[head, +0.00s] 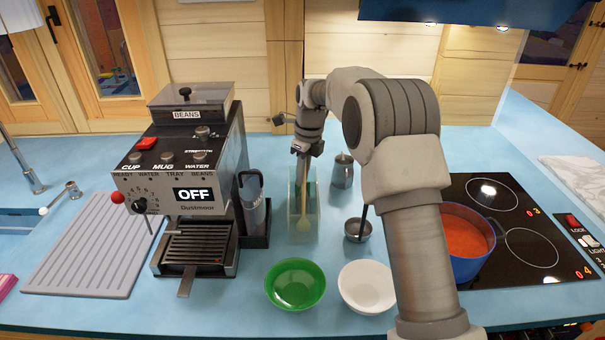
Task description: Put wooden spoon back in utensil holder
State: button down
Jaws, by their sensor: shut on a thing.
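The wooden spoon (303,224) hangs upright below my gripper (304,158), its rounded head down and its handle up between the fingers. My gripper is shut on the upper part of the handle. The utensil holder (314,217) looks like a clear, greenish box standing on the blue counter behind the green bowl. The spoon overlaps the holder in the head view. I cannot tell whether the spoon's head is inside the holder or in front of it. The fingertips are small and partly hidden by the wrist.
A coffee machine (175,190) stands left of the holder. A green bowl (295,284) and a white bowl (367,287) are in front. A small metal cup (357,231) and a metal shaker (343,172) stand right. A blue pot (468,268) of red soup sits on the hob.

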jog(key=c, duration=0.8)
grip_release()
jog(key=shift+r, duration=0.15)
jog(key=shift+r+p, duration=3.45)
jog(key=shift+r, duration=0.65)
